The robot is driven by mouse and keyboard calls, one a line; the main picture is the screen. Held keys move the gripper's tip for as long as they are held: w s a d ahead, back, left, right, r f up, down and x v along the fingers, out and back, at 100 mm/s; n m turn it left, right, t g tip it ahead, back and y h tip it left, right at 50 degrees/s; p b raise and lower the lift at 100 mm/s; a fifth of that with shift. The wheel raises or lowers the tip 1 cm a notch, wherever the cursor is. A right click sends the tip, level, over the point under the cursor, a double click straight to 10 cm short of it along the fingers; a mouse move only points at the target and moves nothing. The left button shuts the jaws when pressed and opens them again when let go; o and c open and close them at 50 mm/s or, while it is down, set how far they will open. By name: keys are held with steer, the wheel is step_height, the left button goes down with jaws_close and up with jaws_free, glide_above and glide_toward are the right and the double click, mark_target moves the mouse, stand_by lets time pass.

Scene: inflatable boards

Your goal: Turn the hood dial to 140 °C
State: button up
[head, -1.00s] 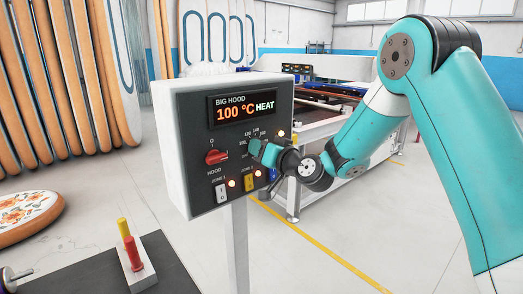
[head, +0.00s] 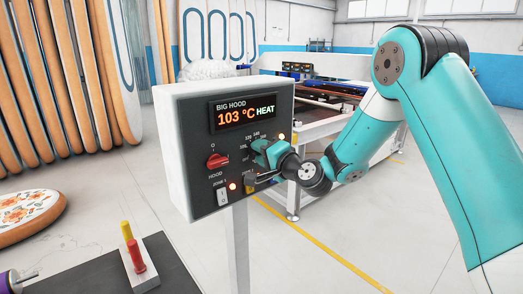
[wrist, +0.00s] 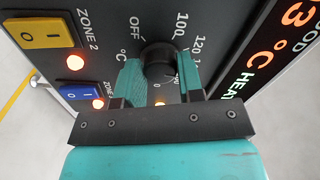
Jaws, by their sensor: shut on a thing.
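The hood control box (head: 183,125) stands on a post, its display (head: 243,114) reading 103 °C HEAT. My gripper (head: 268,154) is at the right part of its panel and hides the dial in the head view. In the wrist view my gripper (wrist: 160,72) has its two teal fingers on either side of the round black dial (wrist: 157,58), shut on it. The scale around the dial shows OFF, 100 and 120. Other marks are partly hidden by a finger, and I cannot make out the dial's pointer.
A red HOOD switch (head: 217,161) sits left of the dial. A yellow ZONE 2 switch (wrist: 38,33) and a blue switch (wrist: 78,95) are close to the fingers. A block with yellow and red pegs (head: 138,262) stands at lower left.

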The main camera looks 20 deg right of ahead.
steer(key=shift+m, duration=0.7)
steer(key=o, duration=0.9)
steer(key=shift+d, duration=0.1)
steer(key=b+v, duration=1.2)
steer(key=v, duration=0.5)
steer(key=shift+s+d, duration=0.1)
steer(key=shift+s, duration=0.1)
